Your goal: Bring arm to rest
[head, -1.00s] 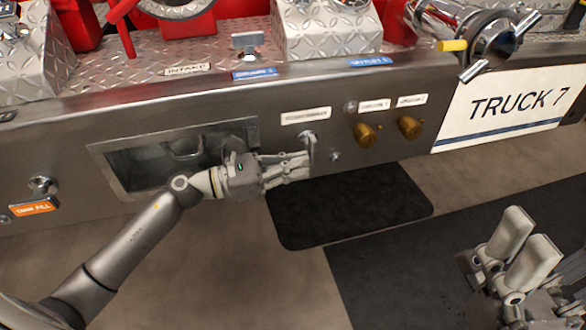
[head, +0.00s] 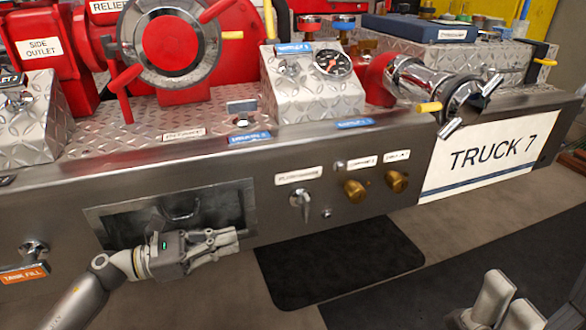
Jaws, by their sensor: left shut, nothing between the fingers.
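My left gripper (head: 236,238) is shut and empty. It is in front of the metal bumper panel, just below and right of the recessed opening (head: 126,226). It is apart from the small silver lever (head: 303,202), which hangs under a white label to its right. My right gripper (head: 508,305) shows at the lower right edge, with two pale fingers pointing up and a gap between them. The rest of it is cut off by the frame.
The bumper (head: 235,165) carries two brass knobs (head: 356,189), a tank fill knob (head: 33,249) and a TRUCK 7 sign (head: 490,155). A chrome outlet (head: 440,90) juts out at the right. A dark mat (head: 340,265) lies on the open floor below.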

